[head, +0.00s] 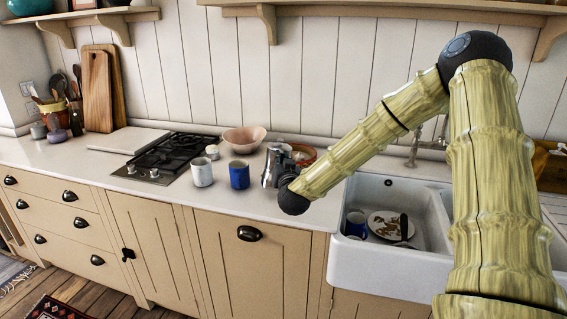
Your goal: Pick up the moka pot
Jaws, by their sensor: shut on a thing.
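The silver moka pot (271,168) stands upright, or nearly so, on the white counter just left of the sink. My arm comes in from the right, and its dark wrist joint is in front of the pot's lower right side. My gripper (286,161) is at the pot's right side and is shut on it. The fingers are small, dark and partly hidden, so the exact contact is hard to see. I cannot tell whether the pot's base touches the counter.
A blue mug (239,175) and a white mug (202,172) stand left of the pot. A pinkish bowl (244,137) and a small white object (212,151) are behind them. A reddish bowl (305,152) is close behind my gripper. The white sink (385,262) holds dishes.

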